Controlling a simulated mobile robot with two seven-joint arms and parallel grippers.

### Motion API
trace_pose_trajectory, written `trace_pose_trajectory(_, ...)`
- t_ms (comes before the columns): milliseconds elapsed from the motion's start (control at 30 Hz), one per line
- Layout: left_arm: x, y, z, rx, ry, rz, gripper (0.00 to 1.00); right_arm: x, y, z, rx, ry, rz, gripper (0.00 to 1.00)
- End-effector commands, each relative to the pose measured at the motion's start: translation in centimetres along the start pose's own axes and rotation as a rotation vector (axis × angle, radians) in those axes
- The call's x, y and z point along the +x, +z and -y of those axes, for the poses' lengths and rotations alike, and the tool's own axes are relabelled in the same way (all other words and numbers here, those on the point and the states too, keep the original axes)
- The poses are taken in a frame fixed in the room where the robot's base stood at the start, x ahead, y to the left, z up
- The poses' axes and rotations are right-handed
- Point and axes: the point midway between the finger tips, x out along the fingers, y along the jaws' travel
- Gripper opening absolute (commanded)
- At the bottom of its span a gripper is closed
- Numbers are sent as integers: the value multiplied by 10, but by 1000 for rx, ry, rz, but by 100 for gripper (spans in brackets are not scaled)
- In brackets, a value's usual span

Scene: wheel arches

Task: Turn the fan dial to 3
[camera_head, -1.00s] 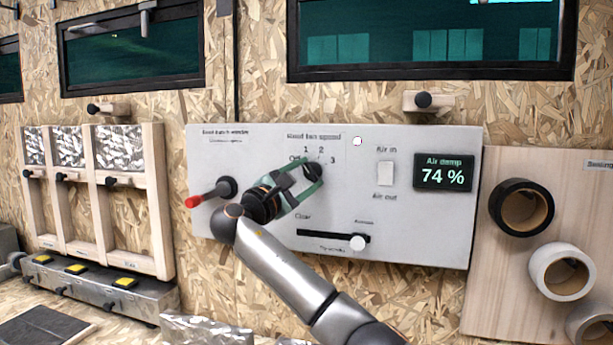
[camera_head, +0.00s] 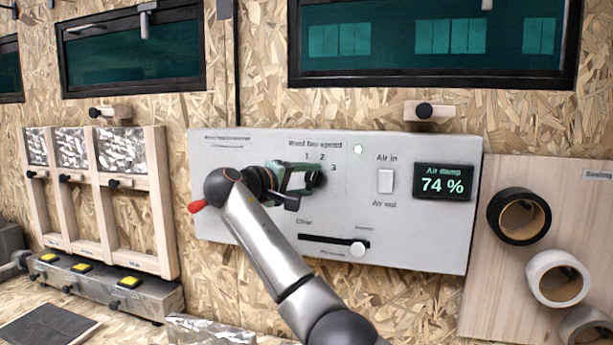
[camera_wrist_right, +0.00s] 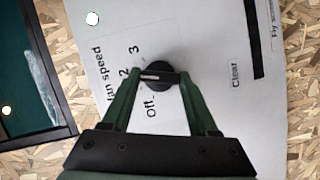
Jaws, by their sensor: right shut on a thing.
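The black fan dial (camera_head: 318,180) sits on the white control panel (camera_head: 430,240), under the fan speed label with 1, 2 and 3 around it. My right gripper (camera_head: 312,180) reaches it from the left, its green fingers shut on the dial. In the right wrist view the dial (camera_wrist_right: 160,70) shows between and beyond the fingertips (camera_wrist_right: 160,78), with a pale mark on it. The printed Off, 2 and 3 show beside it there. The fingers partly hide the dial, so I cannot tell surely which number it points to. My left gripper is not in view.
A slider knob (camera_head: 358,248) lies below the dial. An air switch (camera_head: 385,181) and a display reading 74 % (camera_head: 443,181) are to the right. A pale round light (camera_head: 358,149) is above right.

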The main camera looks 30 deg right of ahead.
Motion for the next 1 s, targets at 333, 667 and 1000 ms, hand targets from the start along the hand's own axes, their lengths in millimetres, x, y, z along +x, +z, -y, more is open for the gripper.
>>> trace_pose_trajectory(333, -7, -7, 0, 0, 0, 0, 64, 0, 0, -2, 302, -130, 1, 4)
trace_pose_trajectory(667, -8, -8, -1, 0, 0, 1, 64, 0, 1, -3, 535, -225, 1, 4)
trace_pose_trajectory(1000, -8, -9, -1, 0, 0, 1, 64, 1, 2, -3, 654, -275, 1, 4)
